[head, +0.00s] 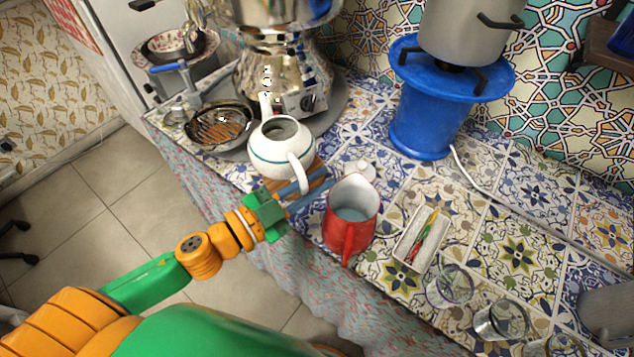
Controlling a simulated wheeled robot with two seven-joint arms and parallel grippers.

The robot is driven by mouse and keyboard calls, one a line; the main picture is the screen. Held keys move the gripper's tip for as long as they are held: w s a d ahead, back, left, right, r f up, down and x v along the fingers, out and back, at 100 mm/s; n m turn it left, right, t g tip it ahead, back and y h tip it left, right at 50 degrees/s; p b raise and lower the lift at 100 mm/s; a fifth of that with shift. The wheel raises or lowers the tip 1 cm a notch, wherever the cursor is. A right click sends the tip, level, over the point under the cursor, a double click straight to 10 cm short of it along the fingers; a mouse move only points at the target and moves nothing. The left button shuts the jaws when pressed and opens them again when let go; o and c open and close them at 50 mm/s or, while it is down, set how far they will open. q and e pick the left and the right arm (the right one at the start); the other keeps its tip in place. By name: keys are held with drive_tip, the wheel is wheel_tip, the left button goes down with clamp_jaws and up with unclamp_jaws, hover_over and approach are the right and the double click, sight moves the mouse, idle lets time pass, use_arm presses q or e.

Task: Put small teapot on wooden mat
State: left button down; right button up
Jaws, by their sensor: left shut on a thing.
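The small white teapot (268,155) with a green stripe is open at the top, its spout toward the samovar and its handle toward me. The wooden mat (317,170) shows in part behind and below the teapot's handle. The teapot hides much of it, and I cannot tell whether the teapot touches it. My left gripper (312,188) comes in from the left, with its blue fingers at the lower end of the handle, shut on it. My right gripper is not in view.
A red pitcher (351,205) and a white lid (362,170) stand close right of my fingers. A steel samovar (270,75) and a strainer dish (218,127) are behind and left. A white tray (411,252) and several glasses stand right, and a blue stand (420,120) is behind.

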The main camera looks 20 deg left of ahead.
use_arm(q)
drive_tip(key=w+f+b, duration=0.1)
drive_tip(key=w+f, duration=0.1)
drive_tip(key=f, duration=0.1)
drive_tip(key=w+f+b, duration=0.2)
drive_tip(key=f, duration=0.1)
drive_tip(key=w+f+b, duration=0.1)
drive_tip(key=w+f, duration=0.2)
drive_tip(key=f, duration=0.1)
drive_tip(key=shift+a, duration=0.35)
drive_tip(key=shift+s+r, duration=0.1)
drive_tip(key=shift+r, duration=0.05)
drive_tip(key=c, duration=1.2)
unclamp_jaws()
drive_tip(key=shift+c, duration=0.2)
drive_tip(key=o, duration=0.4)
